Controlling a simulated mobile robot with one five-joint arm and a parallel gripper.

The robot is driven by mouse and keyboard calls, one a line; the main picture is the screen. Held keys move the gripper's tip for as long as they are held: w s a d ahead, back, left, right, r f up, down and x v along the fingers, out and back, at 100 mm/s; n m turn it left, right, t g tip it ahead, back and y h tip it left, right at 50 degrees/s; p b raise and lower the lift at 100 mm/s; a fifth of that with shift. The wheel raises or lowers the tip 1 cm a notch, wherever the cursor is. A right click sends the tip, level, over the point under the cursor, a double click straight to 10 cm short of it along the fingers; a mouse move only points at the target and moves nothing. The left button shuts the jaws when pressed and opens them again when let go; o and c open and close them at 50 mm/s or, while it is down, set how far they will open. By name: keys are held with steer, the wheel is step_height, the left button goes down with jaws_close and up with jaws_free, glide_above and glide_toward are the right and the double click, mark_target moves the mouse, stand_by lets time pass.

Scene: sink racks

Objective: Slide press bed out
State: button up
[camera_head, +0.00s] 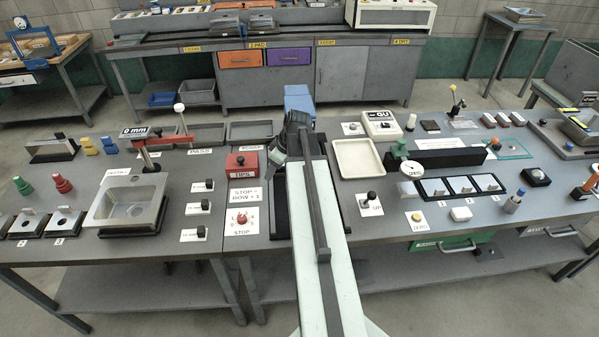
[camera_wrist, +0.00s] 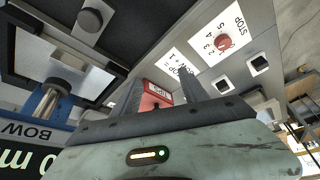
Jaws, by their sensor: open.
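The press stands in the middle of the bench, largely hidden behind my arm in the head view; its blue upper part (camera_head: 298,98) shows beyond the arm. In the wrist view I see a blue and metal post (camera_wrist: 50,100) and a display marked BOW. Beside it is a dark framed bed (camera_wrist: 105,62), with a dark round knob (camera_wrist: 90,20) on a light plate. I cannot tell how far out the bed is. My gripper (camera_wrist: 162,88) is open, with its two dark fingers apart and nothing visibly held. In the head view its fingertips are hard to make out.
A red box (camera_head: 242,162) and a STOP dial (camera_head: 242,218) lie left of my arm. A cream tray (camera_head: 358,160) and a dark knob on a white plate (camera_head: 371,198) lie right. A steel sink (camera_head: 128,200) sits farther left. The bench front edge is near.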

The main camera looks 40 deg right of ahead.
steer(key=s+d+m+h, duration=0.1)
steer(key=s+d+m, duration=0.1)
steer(key=s+d, duration=0.75)
steer(key=b+x, duration=0.4)
steer(key=x, duration=0.1)
steer(key=w+d+b+x, duration=0.1)
steer(key=b+x, duration=0.2)
steer(key=shift+w+r, duration=0.1)
steer(key=shift+r, duration=0.25)
jaws_close()
stand_by(0.4)
